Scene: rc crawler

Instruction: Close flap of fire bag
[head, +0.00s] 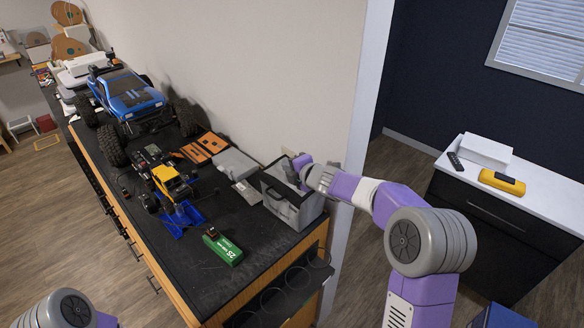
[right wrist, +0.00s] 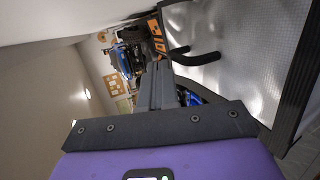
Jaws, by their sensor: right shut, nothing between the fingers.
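The fire bag (head: 305,214) is a grey box-shaped bag with dark edging, standing upright at the near right end of the black worktop, close to the wall. Its top looks open. My right gripper (head: 292,172) is at the bag's upper back edge, fingers shut and empty. In the right wrist view, the shut grey fingers (right wrist: 158,90) are beside a shiny silver quilted surface (right wrist: 245,55) with a dark border, apparently the bag's lining. I cannot tell whether the fingers touch the flap. My left gripper is out of view; only part of that arm shows.
A green battery box (head: 223,246) lies left of the bag. A yellow crawler (head: 168,180), a blue truck (head: 135,98), a grey flat box (head: 236,163) and orange-black panels (head: 204,147) fill the worktop further left. A white-topped cabinet (head: 545,190) stands at the right.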

